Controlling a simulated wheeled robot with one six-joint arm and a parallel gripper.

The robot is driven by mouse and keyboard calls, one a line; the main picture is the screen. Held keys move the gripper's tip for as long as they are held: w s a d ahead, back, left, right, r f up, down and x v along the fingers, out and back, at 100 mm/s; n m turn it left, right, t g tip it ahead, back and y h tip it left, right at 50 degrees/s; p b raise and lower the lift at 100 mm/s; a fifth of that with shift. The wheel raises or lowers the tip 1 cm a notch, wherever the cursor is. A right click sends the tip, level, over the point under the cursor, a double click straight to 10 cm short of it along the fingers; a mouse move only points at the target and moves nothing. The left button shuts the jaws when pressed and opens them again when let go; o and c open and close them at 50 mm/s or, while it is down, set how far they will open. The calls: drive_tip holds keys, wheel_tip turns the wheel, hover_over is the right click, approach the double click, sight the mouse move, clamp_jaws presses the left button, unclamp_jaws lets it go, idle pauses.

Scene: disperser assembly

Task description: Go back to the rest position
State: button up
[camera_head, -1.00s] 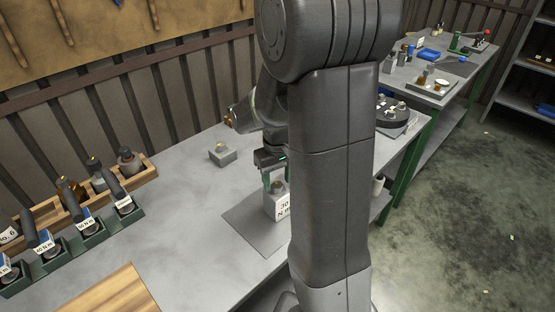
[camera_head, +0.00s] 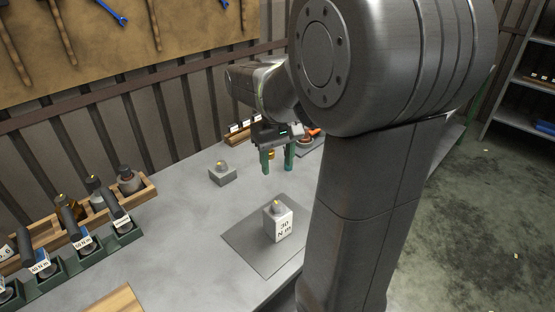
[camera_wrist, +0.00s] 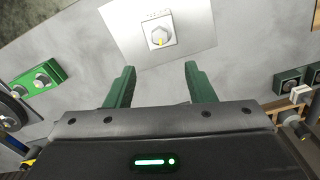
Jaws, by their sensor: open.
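My gripper (camera_head: 277,166) is open and empty, with two green fingers spread apart above the bench. In the wrist view, the gripper (camera_wrist: 155,88) shows nothing between its fingertips. A white block labelled "30 N m" (camera_head: 284,225) with a round grey top stands upright on a grey mat (camera_head: 248,240). The gripper is above and behind this block, clear of it. The block also shows in the wrist view (camera_wrist: 170,35), beyond the fingertips. My arm covers the right part of the bench in the head view.
Wooden (camera_head: 146,187) and green (camera_head: 128,236) racks with bottles and labelled tools line the left side. A wooden board (camera_head: 118,303) lies at the front. The bench (camera_head: 185,215) between is clear.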

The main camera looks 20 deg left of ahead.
sight(278, 204)
drive_tip(key=shift+f, duration=0.1)
wheel_tip(278, 204, down, 14)
drive_tip(key=shift+r, duration=0.25)
drive_tip(key=shift+f+n+p, duration=0.1)
drive_tip(key=shift+n+p, duration=0.25)
drive_tip(key=shift+n, duration=0.05)
drive_tip(key=shift+m, duration=0.3)
